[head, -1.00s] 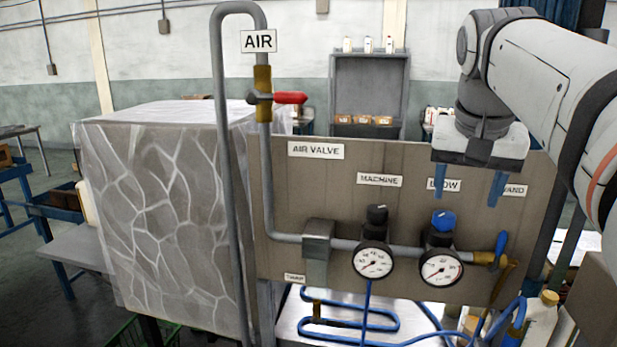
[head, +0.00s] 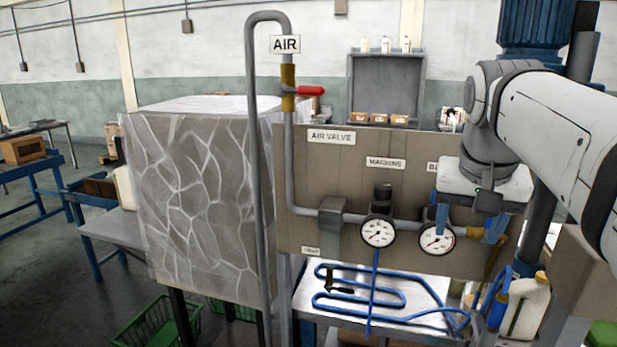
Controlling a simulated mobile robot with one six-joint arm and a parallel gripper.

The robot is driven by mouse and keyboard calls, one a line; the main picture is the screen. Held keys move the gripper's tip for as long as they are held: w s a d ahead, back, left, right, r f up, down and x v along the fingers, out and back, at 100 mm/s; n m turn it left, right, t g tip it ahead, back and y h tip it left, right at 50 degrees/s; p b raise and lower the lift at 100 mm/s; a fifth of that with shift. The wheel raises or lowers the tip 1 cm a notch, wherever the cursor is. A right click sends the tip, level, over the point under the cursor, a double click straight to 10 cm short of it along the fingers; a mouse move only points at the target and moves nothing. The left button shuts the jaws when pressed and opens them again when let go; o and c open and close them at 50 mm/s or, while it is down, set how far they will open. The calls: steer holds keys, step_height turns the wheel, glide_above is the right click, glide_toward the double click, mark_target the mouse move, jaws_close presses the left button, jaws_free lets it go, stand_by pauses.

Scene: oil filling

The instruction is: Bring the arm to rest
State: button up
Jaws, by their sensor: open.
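My arm comes in from the right edge and bends down in front of the air panel (head: 335,175). My gripper (head: 465,228) hangs from the pale block at the arm's end, its two blue fingers apart and pointing down. It covers the knob above the right gauge (head: 437,239) and part of the label there. I see nothing between the fingers. The left gauge (head: 378,231) with its black knob (head: 383,192) is to the left of the gripper. The red-handled valve (head: 311,91) is on the pipe at the upper left.
Blue hose (head: 385,300) lies on a bench below the gauges. A white jug (head: 526,306) stands at lower right. Shelves with boxes (head: 386,90) are behind. Open floor shows at left.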

steer(key=s+a+f+n, duration=0.1)
steer(key=s+a+f, duration=0.1)
steer(key=f, duration=0.5)
steer(key=s+a+f+n+y, duration=0.1)
steer(key=s+a+f+n, duration=0.1)
steer(key=f, duration=0.6)
steer(key=s+a+f+n, duration=0.1)
steer(key=s+a+f, duration=0.3)
steer(key=f, duration=0.4)
steer(key=shift+s+a+g+y, duration=0.3)
steer(key=shift+s+g, duration=0.1)
steer(key=shift+s, duration=0.4)
